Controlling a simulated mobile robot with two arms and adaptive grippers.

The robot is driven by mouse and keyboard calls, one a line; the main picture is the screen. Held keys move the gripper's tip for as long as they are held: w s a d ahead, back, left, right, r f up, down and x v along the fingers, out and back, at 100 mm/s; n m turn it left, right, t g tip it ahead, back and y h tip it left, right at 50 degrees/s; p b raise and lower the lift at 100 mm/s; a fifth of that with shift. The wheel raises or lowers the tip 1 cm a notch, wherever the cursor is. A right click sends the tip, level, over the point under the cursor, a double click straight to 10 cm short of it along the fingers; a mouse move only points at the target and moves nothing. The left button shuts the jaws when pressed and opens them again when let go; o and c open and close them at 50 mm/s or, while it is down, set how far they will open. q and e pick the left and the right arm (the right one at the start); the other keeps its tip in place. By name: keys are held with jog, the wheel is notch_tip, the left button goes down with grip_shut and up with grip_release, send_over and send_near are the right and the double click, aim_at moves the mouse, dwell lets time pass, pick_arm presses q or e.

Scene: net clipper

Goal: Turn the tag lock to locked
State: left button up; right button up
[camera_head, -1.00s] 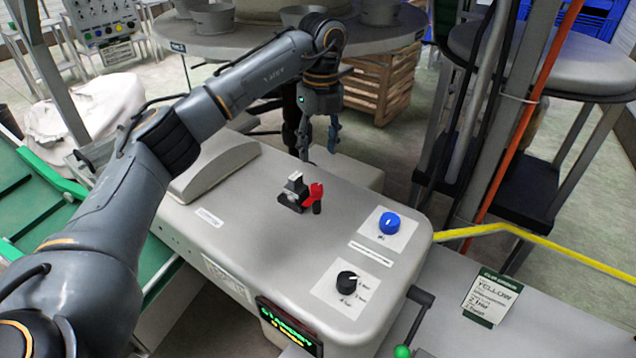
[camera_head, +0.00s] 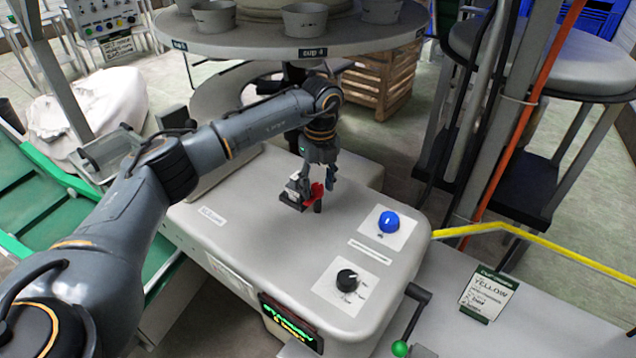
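The tag lock is a small black block with a white top (camera_head: 293,192) and a red lever (camera_head: 317,191), on top of the grey machine housing. The lever sits on the block's right side, with a dark stub below it. My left gripper (camera_head: 319,181) points down right over the lever, its fingers apart to the left and right of the lever's upper part. The fingers partly hide the lever, and I cannot tell whether they touch it. My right gripper is not in view.
A blue button (camera_head: 388,222) and a black selector knob (camera_head: 347,280) sit on white plates on the housing. A round table with cups (camera_head: 300,45) stands behind.

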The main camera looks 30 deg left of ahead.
pick_arm(q)
grip_shut()
jog(key=shift+m, duration=0.3)
jog(key=m+b, duration=0.1)
jog(key=m, duration=0.2)
jog(key=shift+f+m+b, duration=0.1)
jog(key=shift+m+b, duration=0.3)
jog(key=m+b, duration=0.1)
jog(key=m, duration=0.3)
jog(key=shift+s, duration=0.1)
jog(key=m+b, duration=0.1)
jog(key=m, duration=0.4)
jog(key=shift+b, duration=0.4)
jog(key=shift+m+t+b, duration=0.3)
jog(key=shift+m+b, duration=0.15)
jog(key=shift+m, duration=1.75)
jog(key=shift+o, duration=1.6)
grip_release()
